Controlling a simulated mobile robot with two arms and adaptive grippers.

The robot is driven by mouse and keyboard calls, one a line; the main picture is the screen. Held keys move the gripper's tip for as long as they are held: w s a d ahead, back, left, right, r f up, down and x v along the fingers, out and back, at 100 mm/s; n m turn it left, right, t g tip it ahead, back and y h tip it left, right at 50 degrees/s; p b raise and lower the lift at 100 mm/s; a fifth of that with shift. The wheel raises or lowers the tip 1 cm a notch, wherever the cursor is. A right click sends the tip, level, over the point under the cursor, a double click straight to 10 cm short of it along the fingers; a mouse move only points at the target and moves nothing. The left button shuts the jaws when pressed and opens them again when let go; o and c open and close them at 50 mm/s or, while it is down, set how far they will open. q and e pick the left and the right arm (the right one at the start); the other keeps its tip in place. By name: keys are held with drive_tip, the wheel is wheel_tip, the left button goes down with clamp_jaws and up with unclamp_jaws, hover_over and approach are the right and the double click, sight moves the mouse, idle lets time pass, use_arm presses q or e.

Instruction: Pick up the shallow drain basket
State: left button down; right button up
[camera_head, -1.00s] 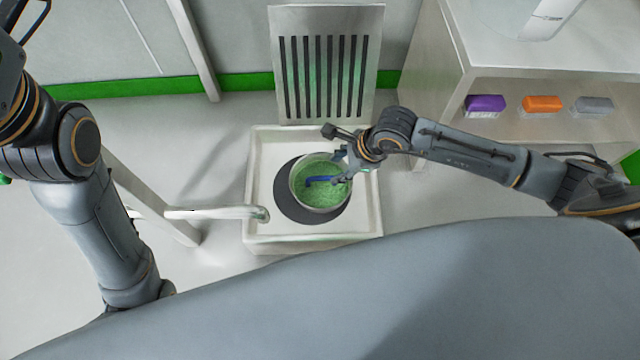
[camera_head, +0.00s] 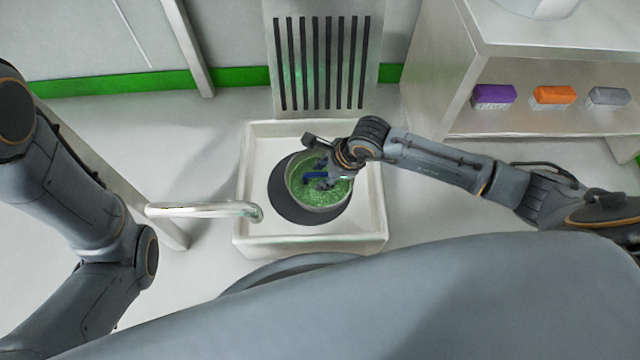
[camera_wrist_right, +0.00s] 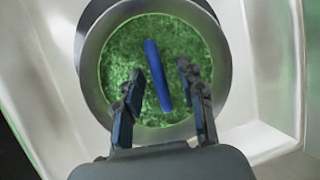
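The shallow drain basket (camera_head: 322,198) is round, with a pale rim, a speckled green inside and a blue bar-shaped handle (camera_head: 315,175). It sits in the dark round opening of the white basin. In the right wrist view the basket (camera_wrist_right: 122,45) fills the middle, and its blue handle (camera_wrist_right: 158,78) stands between my fingers. My right gripper (camera_wrist_right: 160,74) is open, one finger on each side of the handle with gaps visible. In the head view my right gripper (camera_head: 324,178) is over the basket's inside. My left arm shows at the left, but its gripper is out of view.
The white square basin (camera_head: 255,228) has raised walls around the basket. A slotted metal panel (camera_head: 320,60) stands behind it. A pale pipe (camera_head: 205,210) reaches in from the left. A shelf at right holds purple (camera_head: 493,96), orange (camera_head: 553,96) and grey (camera_head: 607,97) blocks.

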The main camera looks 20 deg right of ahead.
drive_tip(key=shift+f, duration=0.1)
clamp_jaws()
drive_tip(key=shift+w, duration=0.1)
idle(0.4)
